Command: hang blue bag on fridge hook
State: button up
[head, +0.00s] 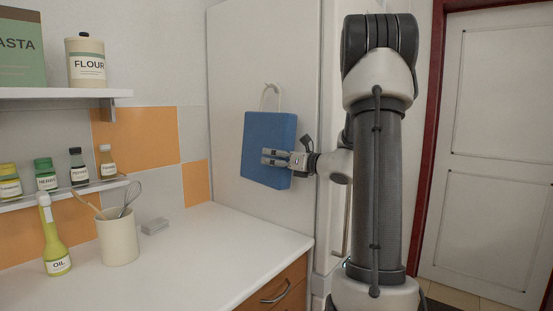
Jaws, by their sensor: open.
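The blue bag (268,131) is at the white side panel of the fridge (235,60), slightly tilted. Its pale loop handle (280,97) rises to a small hook (268,86) on the panel and appears to be over it. My gripper (268,157) is open, with its fingers in front of the lower right part of the bag. I cannot tell whether the fingers touch the bag. The gripper hides a small part of the bag's face.
A white counter (200,260) lies below, holding a utensil crock (117,237), an oil bottle (54,240) and a small grey block (155,226). Shelves with jars (46,174) and a flour canister (86,62) are at left. A white door (495,130) stands at right.

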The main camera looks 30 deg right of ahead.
jog(key=v, duration=1.2)
jog(key=s+a+f+n+g, duration=0.8)
jog(key=s+f+n+g, duration=0.2)
jog(key=s+f+n, duration=0.35)
jog(key=s+a+r+n+g+h, duration=0.25)
jog(key=s+n+g+h, duration=0.3)
jog(key=s+n, duration=0.85)
jog(key=w+a+r+n+t, duration=0.3)
jog(key=w+a+n, duration=0.1)
jog(key=n, duration=0.3)
jog(key=shift+a+r+h, duration=0.25)
jog(key=shift+a+h, duration=0.1)
jog(key=shift+a, duration=0.3)
jog(key=shift+w, duration=0.15)
